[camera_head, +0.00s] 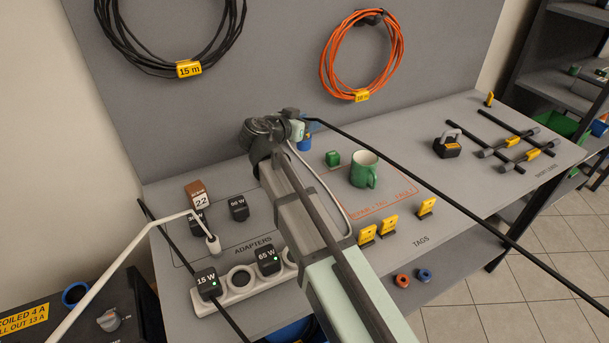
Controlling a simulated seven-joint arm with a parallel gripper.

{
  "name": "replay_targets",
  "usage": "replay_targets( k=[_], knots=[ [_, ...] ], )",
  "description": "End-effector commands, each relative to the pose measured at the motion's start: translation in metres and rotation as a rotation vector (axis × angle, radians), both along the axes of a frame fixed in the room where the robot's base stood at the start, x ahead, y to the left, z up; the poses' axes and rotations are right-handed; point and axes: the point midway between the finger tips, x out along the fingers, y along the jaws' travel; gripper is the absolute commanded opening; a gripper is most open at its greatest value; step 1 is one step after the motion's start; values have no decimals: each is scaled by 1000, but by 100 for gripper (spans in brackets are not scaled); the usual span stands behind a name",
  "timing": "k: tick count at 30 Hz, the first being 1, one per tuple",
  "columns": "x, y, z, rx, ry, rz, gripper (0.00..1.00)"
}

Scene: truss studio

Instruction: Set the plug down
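My gripper (300,126) is above the back middle of the grey worktop, at the far end of my arm. Its fingers are too small and too covered to make out. A small blue piece (305,144) shows just below it, perhaps the plug or part of it. I cannot tell if it is held or stands on the worktop behind. A black cable (420,200) runs from beside the gripper down to the right, and a thin white cable (328,188) curves down beside my arm.
A green mug (364,169) and a green block (332,158) stand right of my arm. Yellow tags (388,224) line the front. A power strip (238,289) with black adapters (268,260) lies front left. A black padlock-like weight (447,146) stands right. Bare worktop (415,150) lies between.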

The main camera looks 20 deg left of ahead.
Motion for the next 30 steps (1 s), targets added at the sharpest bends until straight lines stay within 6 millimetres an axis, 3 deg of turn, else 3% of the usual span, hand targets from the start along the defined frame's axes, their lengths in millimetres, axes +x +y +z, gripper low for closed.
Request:
replay_targets(
  k=[8, 18, 30],
  knots=[
    [-3, -7, -12, 25, -1, -50, 4],
    [-3, -6, -59, 24, -1, -48, 4],
    [-3, -6, -91, 25, 0, -48, 4]
  ],
)
